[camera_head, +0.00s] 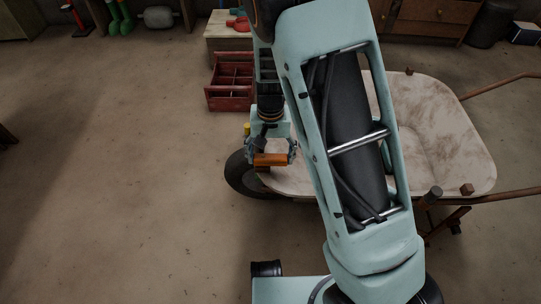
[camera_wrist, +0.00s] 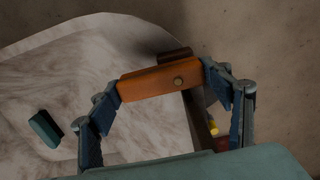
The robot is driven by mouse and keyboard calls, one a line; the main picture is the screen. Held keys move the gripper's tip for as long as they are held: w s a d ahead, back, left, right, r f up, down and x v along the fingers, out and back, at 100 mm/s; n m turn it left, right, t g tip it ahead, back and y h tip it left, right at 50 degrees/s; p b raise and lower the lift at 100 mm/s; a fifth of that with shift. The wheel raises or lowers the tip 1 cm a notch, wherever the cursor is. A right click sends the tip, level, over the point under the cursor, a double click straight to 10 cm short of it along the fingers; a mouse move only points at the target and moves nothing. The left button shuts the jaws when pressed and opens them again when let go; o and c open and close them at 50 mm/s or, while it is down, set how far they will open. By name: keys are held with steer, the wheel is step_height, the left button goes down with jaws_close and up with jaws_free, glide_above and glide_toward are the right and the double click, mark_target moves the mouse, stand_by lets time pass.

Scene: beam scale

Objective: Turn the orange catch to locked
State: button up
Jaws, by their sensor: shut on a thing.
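The orange catch (camera_head: 270,160) is at the left end of the wheelbarrow, close to its wheel. In the wrist view the orange catch (camera_wrist: 150,83) is a short bar with a round bolt head near its right end. My gripper (camera_head: 272,154) is around it, and in the wrist view my gripper (camera_wrist: 162,85) has one finger at each end of the bar. The catch lies crosswise between the fingers, slightly tilted up to the right. I cannot tell from its look whether it is locked.
The whitish wheelbarrow tray (camera_head: 450,140) lies behind my arm; its wheel (camera_head: 240,176) is below the catch. A small teal block (camera_wrist: 45,127) shows over the tray. A red crate (camera_head: 230,88) stands further back. The floor at left is clear.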

steer(key=shift+c, duration=1.1)
steer(key=shift+n, duration=0.3)
steer(key=n, duration=0.2)
steer(key=w+n, duration=0.1)
steer(key=n, duration=0.2)
steer(key=shift+a, duration=0.1)
steer(key=n, duration=0.2)
steer(key=n+p, duration=0.1)
steer(key=n, duration=0.1)
steer(key=n+p, duration=0.1)
steer(key=n, duration=0.1)
steer(key=shift+w+a, duration=0.35)
steer(key=shift+n, duration=0.3)
steer(key=o, duration=1.7)
